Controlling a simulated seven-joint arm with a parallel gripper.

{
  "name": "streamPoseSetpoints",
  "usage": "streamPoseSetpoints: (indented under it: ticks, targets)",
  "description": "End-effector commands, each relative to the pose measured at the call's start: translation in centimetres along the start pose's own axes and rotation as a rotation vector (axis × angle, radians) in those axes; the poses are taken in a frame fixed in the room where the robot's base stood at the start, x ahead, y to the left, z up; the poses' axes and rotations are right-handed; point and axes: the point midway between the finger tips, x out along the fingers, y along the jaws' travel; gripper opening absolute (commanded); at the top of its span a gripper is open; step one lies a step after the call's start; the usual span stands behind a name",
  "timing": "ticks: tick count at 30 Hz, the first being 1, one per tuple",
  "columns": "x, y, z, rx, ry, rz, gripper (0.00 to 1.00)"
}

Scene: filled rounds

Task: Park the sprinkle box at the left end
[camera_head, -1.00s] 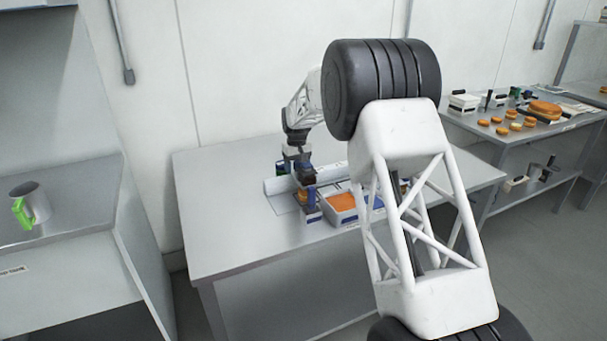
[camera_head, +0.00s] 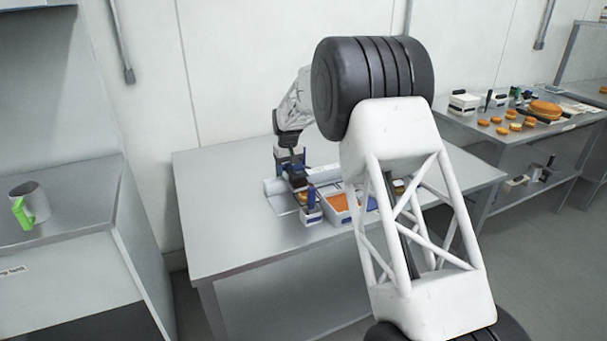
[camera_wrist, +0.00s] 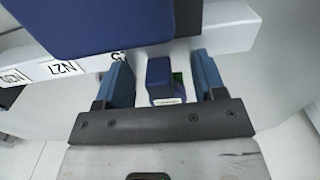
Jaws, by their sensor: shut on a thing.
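My gripper (camera_head: 297,178) is low over the middle of the steel table, pointing down behind the orange-filled tray. In the wrist view its two blue fingers (camera_wrist: 160,64) stand either side of a small dark blue thing (camera_wrist: 160,75) with some green and a pale label. I take this to be the sprinkle box and my gripper to be shut on it, though the finger contact is not clear. In the head view my gripper and arm hide most of it.
A small white and blue container (camera_head: 312,215) stands right in front of my gripper. Right of it is a white tray with orange filling (camera_head: 338,203). The left part of the table (camera_head: 215,220) is clear. A mug (camera_head: 30,203) stands on the left counter.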

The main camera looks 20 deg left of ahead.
Motion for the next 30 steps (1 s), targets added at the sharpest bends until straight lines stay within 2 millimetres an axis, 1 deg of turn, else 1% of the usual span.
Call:
streamPoseSetpoints:
  ticks: [30]
  targets:
    - [0.0, -4.9, 0.0, -0.001, 0.001, 0.000, 0.51]
